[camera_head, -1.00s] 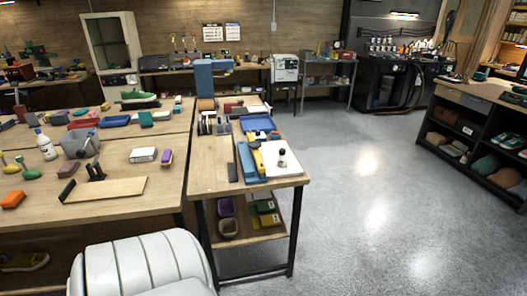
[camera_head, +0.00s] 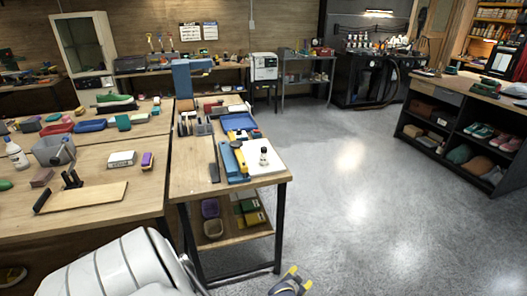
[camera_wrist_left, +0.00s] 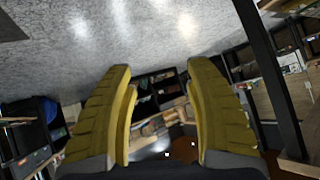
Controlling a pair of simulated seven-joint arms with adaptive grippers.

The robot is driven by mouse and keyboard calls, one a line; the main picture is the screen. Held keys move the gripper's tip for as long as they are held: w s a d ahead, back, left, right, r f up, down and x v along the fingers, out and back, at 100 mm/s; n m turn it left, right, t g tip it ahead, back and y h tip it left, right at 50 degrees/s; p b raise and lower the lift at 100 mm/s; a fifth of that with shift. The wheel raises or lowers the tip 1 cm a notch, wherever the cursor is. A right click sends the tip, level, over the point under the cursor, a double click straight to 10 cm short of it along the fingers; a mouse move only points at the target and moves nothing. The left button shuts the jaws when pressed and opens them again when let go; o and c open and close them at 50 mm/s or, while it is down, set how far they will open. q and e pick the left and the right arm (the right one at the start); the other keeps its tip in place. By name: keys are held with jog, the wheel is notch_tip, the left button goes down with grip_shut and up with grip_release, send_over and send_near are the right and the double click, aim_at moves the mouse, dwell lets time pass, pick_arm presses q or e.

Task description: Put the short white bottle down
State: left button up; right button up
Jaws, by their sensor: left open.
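My left gripper (camera_head: 299,277) is at the bottom of the head view, low in front of the workbench and well apart from the bottle. Its yellow fingers (camera_wrist_left: 160,72) are spread in the left wrist view, with nothing between them. The bottle is not visible in the left wrist view. My right gripper is not in view.
A yellow and blue tool (camera_head: 236,160) lies beside the white board. A blue tray (camera_head: 238,122) is behind it. A taller white bottle (camera_head: 16,156) and a grey bucket (camera_head: 54,151) stand on the left table. A lower shelf (camera_head: 233,233) holds several items. The floor at right is clear.

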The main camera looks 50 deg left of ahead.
pick_arm(q)
jog(key=w+a+r+n+t+y, duration=0.1)
jog(key=w+a+r, duration=0.3)
jog(key=r, duration=0.3)
jog(key=w+a+r+n+t+y, duration=0.1)
jog(key=w+a+r, duration=0.3)
jog(key=r, duration=0.3)
jog(key=s+a+r+n+y, duration=0.25)
jog(key=a+r, duration=0.35)
jog(key=r, duration=0.4)
jog(key=s+a+r+n+y, duration=0.1)
jog(key=a+r+n+y, duration=0.25)
jog(key=a+r, duration=0.4)
jog(key=s+a+r+n+y, duration=0.25)
jog(key=a+r, duration=0.25)
jog(key=r, duration=0.7)
send_near(264, 151)
jog(key=shift+g+y, duration=0.25)
jog(key=shift+g, duration=0.15)
jog(key=x, duration=0.4)
jog(key=shift+w+r, duration=0.3)
jog(key=shift+w, duration=0.1)
jog(key=shift+f+x, duration=0.1)
jog(key=shift+x, duration=1.65)
jog(key=shift+f+x, duration=0.15)
jog(key=shift+x, duration=1.6)
jog(key=shift+o, duration=0.3)
grip_shut()
